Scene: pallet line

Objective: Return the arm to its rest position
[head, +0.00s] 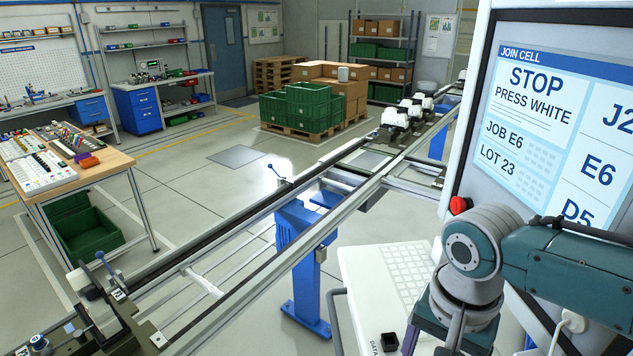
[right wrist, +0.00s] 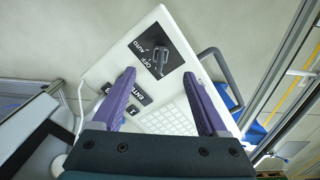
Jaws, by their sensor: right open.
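My right arm comes in from the right in the head view, its teal wrist (head: 472,250) over the near edge of a white control panel (head: 362,275). In the right wrist view my right gripper (right wrist: 159,76) has its two purple fingers spread apart, with nothing held between them. Beyond the fingertips is the panel, with a black selector switch (right wrist: 160,58) marked OFF and AUTO and a white keypad (right wrist: 168,120). Whether the fingers touch the panel cannot be told. In the head view the fingers are mostly hidden or cut off. My left gripper is not in view.
A large screen (head: 560,110) reading STOP PRESS WHITE stands close to the right arm, with a red button (head: 460,205) at its lower edge. A rail conveyor (head: 255,215) runs diagonally past the panel. A wooden table (head: 95,172) stands at left.

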